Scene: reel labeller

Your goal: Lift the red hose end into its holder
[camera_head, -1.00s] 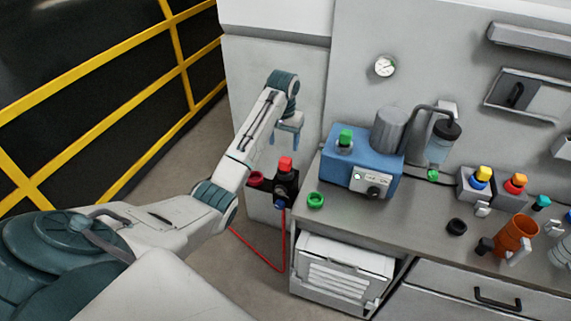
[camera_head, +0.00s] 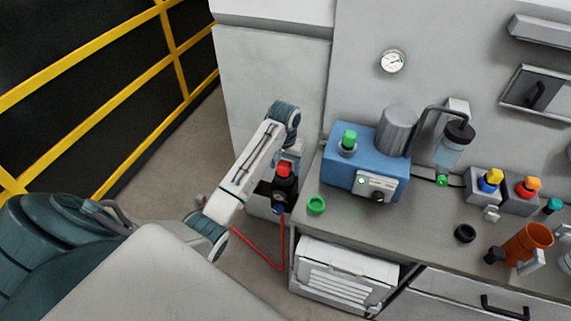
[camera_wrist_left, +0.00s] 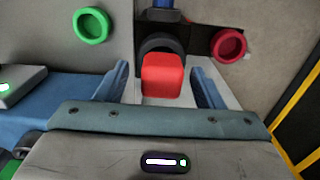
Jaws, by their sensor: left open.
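The red hose end shows as a red block-shaped cap (camera_head: 284,169) on a dark body, at a black bracket beside the bench's left end. The red hose (camera_head: 258,250) hangs in a loop below it. My left gripper (camera_head: 291,150) is just above and behind the cap. In the left wrist view, the open blue fingers (camera_wrist_left: 160,70) stand on either side of the red cap (camera_wrist_left: 162,76), with gaps visible. A red ring (camera_wrist_left: 229,45) sits on the black bracket (camera_wrist_left: 203,38) next to it; my arm hides this ring in the head view. My right gripper is out of view.
A green ring (camera_head: 316,205) stands on the bench's left corner. A blue pump unit (camera_head: 340,178) with a grey cylinder is behind it. A white louvred box (camera_head: 345,272) is under the bench top. A yellow railing (camera_head: 95,75) runs along the left.

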